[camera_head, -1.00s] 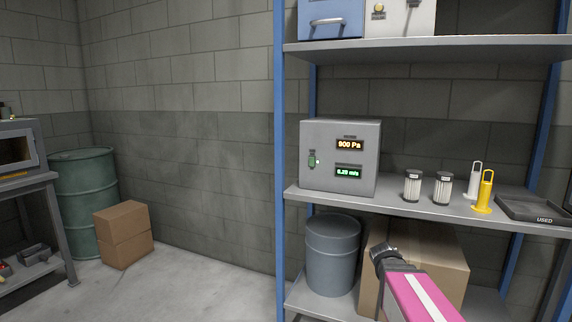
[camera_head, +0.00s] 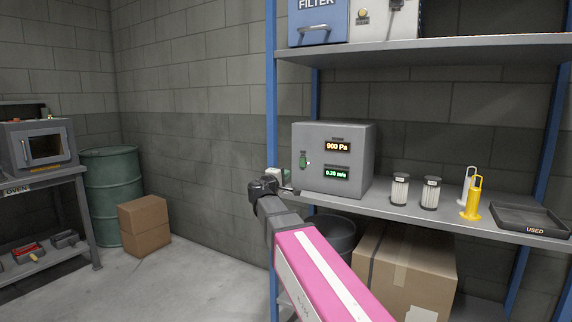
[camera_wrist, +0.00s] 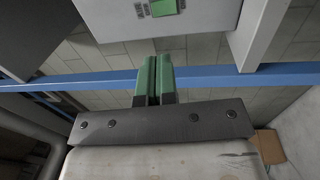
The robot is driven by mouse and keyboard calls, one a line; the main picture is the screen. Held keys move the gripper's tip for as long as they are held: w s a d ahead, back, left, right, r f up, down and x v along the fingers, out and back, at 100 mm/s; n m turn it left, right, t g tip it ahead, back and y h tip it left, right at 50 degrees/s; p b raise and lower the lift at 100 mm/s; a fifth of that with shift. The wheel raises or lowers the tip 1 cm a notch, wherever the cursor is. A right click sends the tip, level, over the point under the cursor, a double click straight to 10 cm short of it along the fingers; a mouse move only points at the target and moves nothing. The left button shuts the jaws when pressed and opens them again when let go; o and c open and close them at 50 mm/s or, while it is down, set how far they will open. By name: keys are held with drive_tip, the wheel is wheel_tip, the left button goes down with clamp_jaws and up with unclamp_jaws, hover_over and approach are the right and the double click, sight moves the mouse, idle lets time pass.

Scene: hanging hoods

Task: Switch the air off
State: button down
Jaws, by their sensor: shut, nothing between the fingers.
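A grey control box (camera_head: 355,170) stands on the middle shelf. Its front has an orange display (camera_head: 338,146) reading 900 Pa and a green display (camera_head: 337,173) reading about 0.29 m/s. A green switch (camera_head: 303,159) with a small lit green lamp sits at the left of its front. My gripper (camera_head: 286,175) is in front of the shelf's left end, below and left of the switch; it appears apart from the box. In the wrist view its green fingers (camera_wrist: 153,80) are shut with nothing between them. A pale panel with a green patch (camera_wrist: 165,7) shows beyond them.
A blue post (camera_head: 271,100) rises close by my gripper. The shelf (camera_head: 400,207) also holds two filters (camera_head: 399,190), yellow and white handled pieces, and a tray marked USED (camera_head: 530,219). Above are a blue FILTER box (camera_head: 318,25) and a pale panel with a knob.

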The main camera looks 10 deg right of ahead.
sight(302, 160)
drive_tip(key=shift+a+r, duration=0.15)
drive_tip(key=shift+a, duration=0.15)
drive_tip(key=x, duration=1.4)
drive_tip(key=shift+d+r, duration=0.1)
drive_tip(key=shift+w+d+r, duration=0.1)
drive_tip(key=shift+w+d, duration=0.05)
drive_tip(key=shift+w, duration=0.05)
